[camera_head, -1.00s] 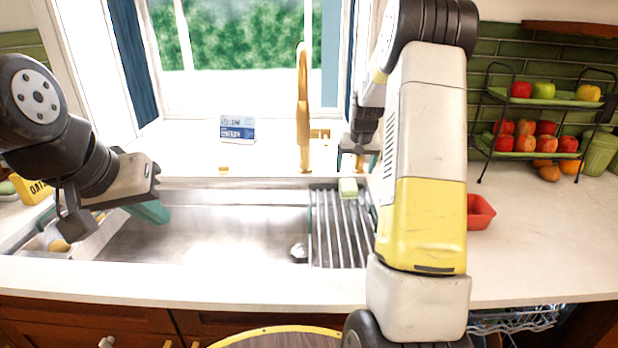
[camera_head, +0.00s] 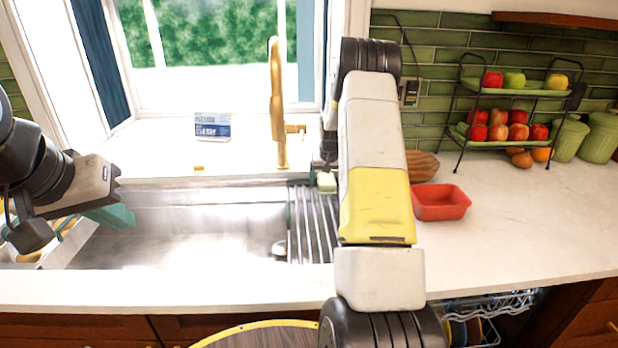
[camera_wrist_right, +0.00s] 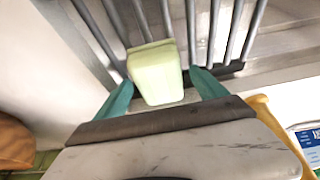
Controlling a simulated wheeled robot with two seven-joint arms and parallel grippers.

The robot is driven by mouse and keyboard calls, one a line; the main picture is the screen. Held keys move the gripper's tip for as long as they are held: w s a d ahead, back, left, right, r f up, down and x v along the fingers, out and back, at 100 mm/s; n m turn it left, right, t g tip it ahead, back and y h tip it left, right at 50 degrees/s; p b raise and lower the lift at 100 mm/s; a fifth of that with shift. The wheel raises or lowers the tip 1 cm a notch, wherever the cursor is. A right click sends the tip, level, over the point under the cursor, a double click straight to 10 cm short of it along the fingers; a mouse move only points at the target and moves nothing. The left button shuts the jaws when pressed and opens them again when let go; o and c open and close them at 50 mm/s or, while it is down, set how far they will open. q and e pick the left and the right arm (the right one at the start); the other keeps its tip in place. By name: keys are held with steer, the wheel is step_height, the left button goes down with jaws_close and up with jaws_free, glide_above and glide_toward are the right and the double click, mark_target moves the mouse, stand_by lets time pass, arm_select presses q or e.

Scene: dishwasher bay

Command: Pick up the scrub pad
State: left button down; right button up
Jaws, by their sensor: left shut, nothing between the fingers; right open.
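The scrub pad (camera_wrist_right: 157,76) is a pale green block lying on the grey bars of the sink rack. In the right wrist view it sits between the two teal fingers of my right gripper (camera_wrist_right: 161,92), which is open with a gap on each side. In the head view the scrub pad (camera_head: 326,182) shows small at the back of the rack, partly hidden by my right arm. My left gripper (camera_head: 122,216) is shut and empty over the left part of the sink.
The rack (camera_head: 313,228) spans the sink's right side. A gold faucet (camera_head: 277,110) stands behind the sink. A red bowl (camera_head: 441,203) and a two-tier fruit stand (camera_head: 513,92) are on the right counter. A blue-and-white box (camera_head: 212,126) stands on the sill.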

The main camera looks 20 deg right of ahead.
mark_target(326, 176)
steer(key=shift+f, duration=0.1)
stand_by(0.3)
steer(key=c, duration=1.6)
steer(key=shift+r, duration=0.4)
step_height(326, 176, up, 3)
steer(key=shift+s+a+r, duration=0.1)
steer(key=shift+r, duration=0.05)
steer(key=s+a, duration=0.2)
steer(key=s, duration=0.2)
steer(key=s+a, duration=0.2)
steer(key=s, duration=0.3)
steer(key=s+a+r, duration=0.1)
steer(key=s+a, duration=0.2)
steer(key=s, duration=0.2)
steer(key=shift+r, duration=0.1)
